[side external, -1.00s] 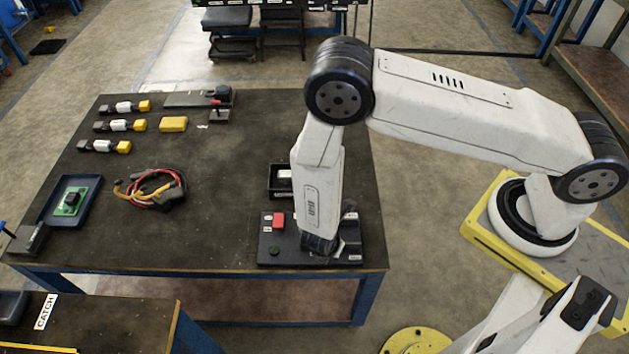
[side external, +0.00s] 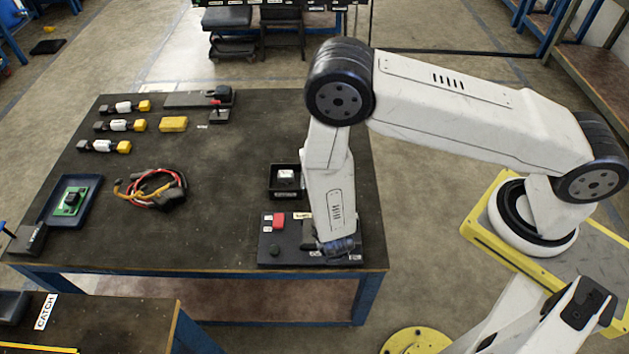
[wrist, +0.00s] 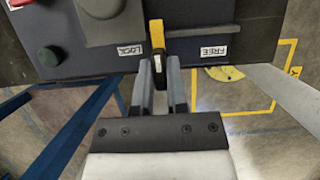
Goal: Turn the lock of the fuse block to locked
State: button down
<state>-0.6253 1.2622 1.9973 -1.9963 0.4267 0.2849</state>
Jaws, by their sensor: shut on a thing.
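The lock is a yellow lever with a dark end (wrist: 157,38), seen in the wrist view on the edge of the dark fuse panel (wrist: 190,18). The lever stands between a LOCK label (wrist: 129,49) on its left and a FREE label (wrist: 214,52) on its right, closer to LOCK. My gripper (wrist: 161,72) is shut on the lever's end, one finger on each side. In the side view my gripper (side external: 338,248) is low over the right part of the panel (side external: 288,259). There my wrist hides the lever.
A cable bundle (side external: 150,190) and a blue tray (side external: 52,214) lie left. The table's front edge is close.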

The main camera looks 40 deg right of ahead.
dwell(0.4)
jog(key=c, duration=0.6)
grip_release()
jog(key=shift+c, duration=0.2)
jog(key=shift+r, duration=0.15)
jog(key=v, duration=0.7)
jog(key=shift+r, duration=0.25)
jog(key=shift+a, duration=0.1)
